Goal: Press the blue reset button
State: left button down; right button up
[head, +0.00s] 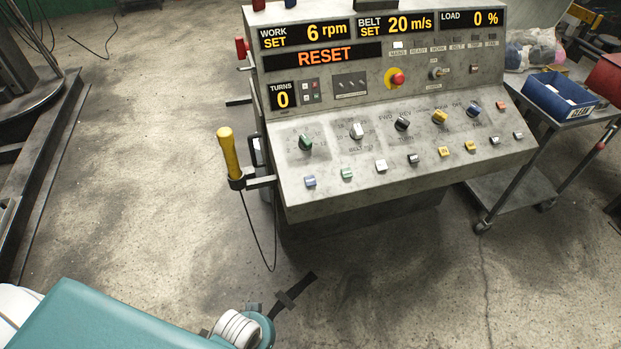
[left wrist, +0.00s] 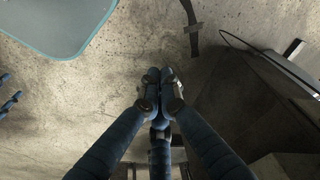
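The blue button (head: 310,181) is the leftmost of the row of small buttons along the lower front panel of the grey console (head: 300,209). Its label is too small to read. An orange RESET text lights the console display (head: 325,57). My left arm shows at the bottom edge of the head view, well below and apart from the button; its gripper is not clear there. In the left wrist view my left gripper (left wrist: 160,76) has its dark fingers together, shut and empty, above the floor. The button is not seen in that view. My right gripper is not in view.
A yellow-handled pendant (head: 229,155) hangs at the console's left side with a looping cable. A green button (head: 347,174) sits beside the blue one. A red stop button (head: 397,79) is higher up. A cart with a blue bin (head: 552,97) stands right. Floor left of the console is clear.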

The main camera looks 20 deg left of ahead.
pick_arm(q)
jog(key=w+d+r+m+t+h+p, duration=0.1)
jog(key=w+r+m, duration=0.1)
jog(key=w+r, duration=0.55)
jog(key=w+d+r+m+t+p, duration=0.15)
jog(key=w+r, duration=0.25)
jog(key=r, duration=0.7)
jog(key=w+a+r+m+t+h, duration=0.1)
jog(key=w+r, duration=0.4)
jog(key=w, duration=0.8)
jog(key=w+r+m+t+h, duration=0.1)
jog(key=w+r+m+t, duration=0.3)
jog(key=w, duration=1)
notch_tip(320, 180, up, 2)
jog(key=shift+a+r+m+h+p, duration=0.2)
jog(key=shift+a+m+h+p, duration=0.15)
jog(key=shift+m, duration=0.9)
jog(key=shift+s, duration=0.1)
jog(key=shift+f, duration=0.1)
jog(key=b, duration=0.9)
send_over(310, 186)
notch_tip(310, 186, down, 8)
jog(key=shift+s+d+r, duration=0.1)
jog(key=shift+s+r, duration=0.05)
jog(key=shift+r, duration=0.05)
jog(key=shift+f, duration=0.3)
